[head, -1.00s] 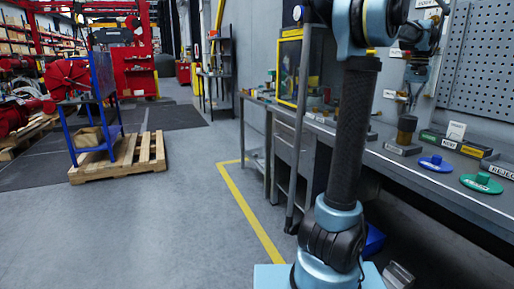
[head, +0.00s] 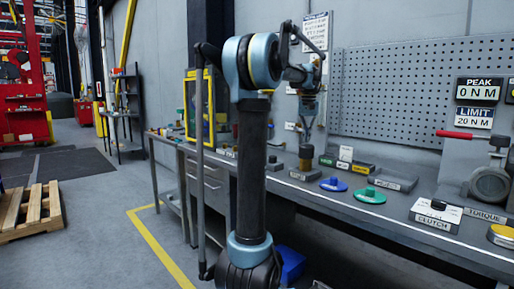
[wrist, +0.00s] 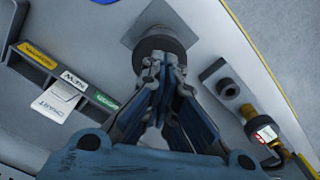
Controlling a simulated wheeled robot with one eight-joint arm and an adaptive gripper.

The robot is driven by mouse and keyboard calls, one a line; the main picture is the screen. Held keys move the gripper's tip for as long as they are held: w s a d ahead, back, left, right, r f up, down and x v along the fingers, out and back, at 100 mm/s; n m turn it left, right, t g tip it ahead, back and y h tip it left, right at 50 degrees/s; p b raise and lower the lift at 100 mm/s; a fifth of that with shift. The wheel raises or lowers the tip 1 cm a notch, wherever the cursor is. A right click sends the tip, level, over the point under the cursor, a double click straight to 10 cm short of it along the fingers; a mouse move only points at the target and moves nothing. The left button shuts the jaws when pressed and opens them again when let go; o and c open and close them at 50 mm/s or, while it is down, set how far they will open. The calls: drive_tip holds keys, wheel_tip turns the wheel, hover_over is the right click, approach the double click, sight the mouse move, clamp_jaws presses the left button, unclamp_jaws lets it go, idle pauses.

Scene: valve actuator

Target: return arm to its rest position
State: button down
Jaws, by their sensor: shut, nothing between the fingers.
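My gripper (head: 306,134) hangs pointing down over the workbench (head: 400,207), above a brown cylinder (head: 306,151) on a labelled grey base. In the wrist view my gripper (wrist: 166,62) has its fingers together with nothing between them. Below the fingertips there is a dark round top (wrist: 158,42) on a grey square plate, partly hidden by the fingers. I cannot tell whether the fingertips touch it. My arm rises in front of the bench and bends over towards it.
A labelled tray (head: 347,165), a blue disc (head: 333,184), a green disc (head: 370,195) and a clutch box (head: 436,215) stand along the bench. A yellow-framed panel (head: 200,108) is left of my arm. A pegboard (head: 395,85) backs the bench. Open floor (head: 95,235) lies left.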

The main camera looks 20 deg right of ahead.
drive_tip(key=shift+a, duration=0.1)
drive_tip(key=s+a+f+n+t, duration=0.15)
drive_tip(key=s+a+f, duration=0.3)
drive_tip(key=a, duration=0.85)
drive_tip(key=s+a+f+n, duration=0.3)
drive_tip(key=a+f, duration=0.3)
drive_tip(key=a, duration=0.8)
drive_tip(key=s+a+f+n, duration=0.1)
drive_tip(key=s+a+f, duration=0.5)
drive_tip(key=s+f, duration=0.2)
drive_tip(key=s+a+f+n, duration=0.2)
drive_tip(key=s+a+f, duration=0.5)
drive_tip(key=f, duration=0.5)
drive_tip(key=shift+s+a+t, duration=0.25)
drive_tip(key=shift+s+t, duration=0.1)
drive_tip(key=shift+s, duration=0.1)
drive_tip(key=shift+f, duration=0.1)
